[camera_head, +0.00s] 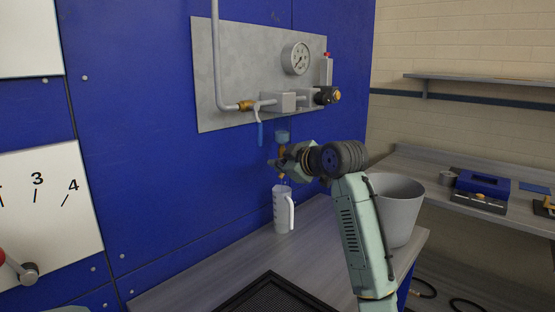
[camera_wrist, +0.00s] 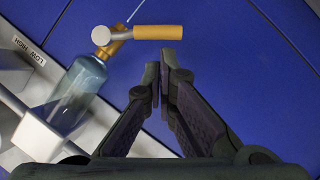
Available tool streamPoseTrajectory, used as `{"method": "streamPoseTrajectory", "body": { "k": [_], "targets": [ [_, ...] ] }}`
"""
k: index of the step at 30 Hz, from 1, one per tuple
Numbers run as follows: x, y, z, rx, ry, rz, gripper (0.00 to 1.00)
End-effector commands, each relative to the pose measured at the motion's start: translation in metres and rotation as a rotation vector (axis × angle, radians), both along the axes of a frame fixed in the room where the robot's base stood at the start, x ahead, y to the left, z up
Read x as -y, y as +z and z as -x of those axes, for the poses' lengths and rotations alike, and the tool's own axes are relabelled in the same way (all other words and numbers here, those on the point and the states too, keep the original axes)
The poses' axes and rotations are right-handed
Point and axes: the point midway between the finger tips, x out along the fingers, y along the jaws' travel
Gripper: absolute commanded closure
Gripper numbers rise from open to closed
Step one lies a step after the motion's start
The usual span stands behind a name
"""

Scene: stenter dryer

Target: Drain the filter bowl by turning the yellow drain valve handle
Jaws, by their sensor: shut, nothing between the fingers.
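The translucent blue filter bowl (camera_wrist: 78,92) hangs under the wall panel, with a brass drain fitting (camera_wrist: 112,46) at its end. The yellow drain valve handle (camera_wrist: 158,32) points right from a grey hub in the wrist view. A thin pale line runs from the fitting to the top edge; I cannot tell whether it is liquid. My gripper (camera_wrist: 161,70) is shut and empty, its tips a little below the handle in the picture; I cannot tell whether they touch it. In the head view, my gripper (camera_head: 280,167) is just under the bowl (camera_head: 282,136), and the handle is hard to make out.
A clear measuring jug (camera_head: 281,212) stands on the bench below the bowl. A grey bucket (camera_head: 400,207) stands to the right, behind my arm. A blue lever (camera_head: 260,134) hangs from the panel (camera_head: 235,70) left of the bowl. A black mat (camera_head: 272,298) lies in front.

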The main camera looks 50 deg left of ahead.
Motion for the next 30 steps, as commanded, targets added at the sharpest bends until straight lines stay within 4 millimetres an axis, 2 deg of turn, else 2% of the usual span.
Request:
{"method": "streamPoseTrajectory", "body": {
  "k": [10, 30],
  "targets": [
    [0.000, -0.002, 0.000, 0.022, 0.000, -0.001, 1.00],
    [0.001, -0.012, 0.000, 0.261, -0.001, -0.028, 1.00]
  ]
}}
